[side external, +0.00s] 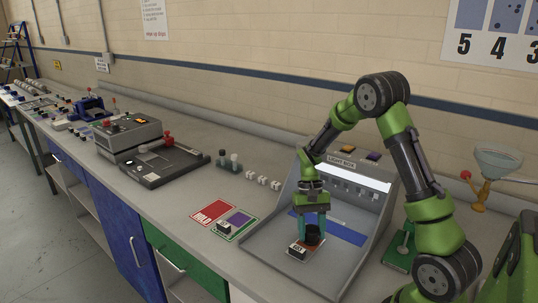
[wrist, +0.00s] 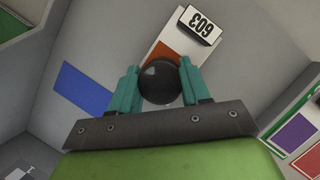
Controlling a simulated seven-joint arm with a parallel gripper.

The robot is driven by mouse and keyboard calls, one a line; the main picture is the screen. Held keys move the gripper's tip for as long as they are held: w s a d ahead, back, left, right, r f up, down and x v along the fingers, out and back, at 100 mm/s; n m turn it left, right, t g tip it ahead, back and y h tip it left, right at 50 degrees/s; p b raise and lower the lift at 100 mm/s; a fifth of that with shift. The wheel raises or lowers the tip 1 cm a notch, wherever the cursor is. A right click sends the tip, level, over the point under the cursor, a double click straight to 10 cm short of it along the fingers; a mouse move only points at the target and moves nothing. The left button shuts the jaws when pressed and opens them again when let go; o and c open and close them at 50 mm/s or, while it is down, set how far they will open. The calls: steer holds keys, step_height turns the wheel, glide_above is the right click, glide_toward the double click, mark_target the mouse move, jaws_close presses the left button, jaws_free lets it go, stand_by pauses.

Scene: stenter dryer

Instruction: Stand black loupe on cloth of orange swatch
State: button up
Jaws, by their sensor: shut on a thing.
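My gripper (side external: 313,222) has teal fingers shut on the black loupe (side external: 313,236). In the wrist view the round loupe top (wrist: 160,83) sits between the two fingertips (wrist: 160,88). The loupe is upright over the orange swatch (side external: 303,247), a pale card with orange cloth and a numbered block at one end. In the wrist view the orange cloth (wrist: 163,52) shows just beyond the loupe, and the loupe hides part of it. Whether the loupe's base touches the cloth I cannot tell.
The swatch lies on the grey floor of the light box (side external: 262,247). A blue swatch (wrist: 83,89) lies behind it. Left of the box is a red and green board (side external: 209,215) with a purple swatch. Small white blocks (side external: 262,181) stand farther back.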

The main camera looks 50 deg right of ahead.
steer(key=o, duration=1.1)
steer(key=v, duration=1.7)
steer(key=s+a+r+n+t, duration=0.2)
steer(key=s+a+t, duration=0.3)
steer(key=a, duration=0.4)
steer(key=s+a+r+n+t+h, duration=0.1)
steer(key=s+a+r+t, duration=0.3)
steer(key=s+a, duration=0.4)
steer(key=a+n+t, duration=0.1)
steer(key=a, duration=0.1)
steer(key=shift+a+r+n, duration=0.15)
steer(key=shift+a+n, duration=0.15)
steer(key=shift+n, duration=0.1)
